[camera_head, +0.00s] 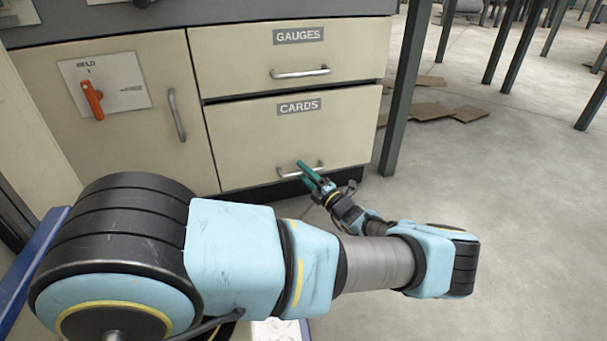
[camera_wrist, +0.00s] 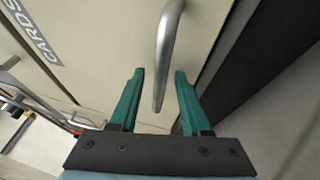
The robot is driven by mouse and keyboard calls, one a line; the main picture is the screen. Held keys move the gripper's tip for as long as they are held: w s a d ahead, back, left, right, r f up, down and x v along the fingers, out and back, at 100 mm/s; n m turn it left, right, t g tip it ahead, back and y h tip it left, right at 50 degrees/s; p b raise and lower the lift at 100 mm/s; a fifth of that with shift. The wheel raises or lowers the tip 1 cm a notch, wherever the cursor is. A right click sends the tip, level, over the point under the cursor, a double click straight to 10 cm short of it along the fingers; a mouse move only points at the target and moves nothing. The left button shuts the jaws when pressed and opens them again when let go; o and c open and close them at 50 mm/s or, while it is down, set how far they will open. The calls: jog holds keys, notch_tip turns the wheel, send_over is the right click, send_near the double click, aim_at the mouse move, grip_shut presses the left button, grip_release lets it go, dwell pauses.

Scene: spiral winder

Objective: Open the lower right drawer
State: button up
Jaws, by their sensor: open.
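The lower right drawer (camera_head: 285,140), a cream front labelled CARDS, is in the head view below the GAUGES drawer. It looks closed or nearly so. Its metal bar handle (camera_head: 287,173) is near the bottom of the front, partly hidden by my gripper (camera_head: 309,172). In the wrist view the handle (camera_wrist: 168,50) runs down from the top edge, and its lower end lies between the two green fingers of my gripper (camera_wrist: 158,88). The fingers are open, with a gap on each side of the bar. I cannot tell whether either finger touches it.
The GAUGES drawer (camera_head: 285,55) sits above with its own handle. To the left is a cabinet door (camera_head: 150,140) with an orange switch (camera_head: 93,99). A dark table leg (camera_head: 400,90) stands close on the right.

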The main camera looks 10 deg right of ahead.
jog(key=shift+c, duration=0.4)
grip_shut()
dwell(0.9)
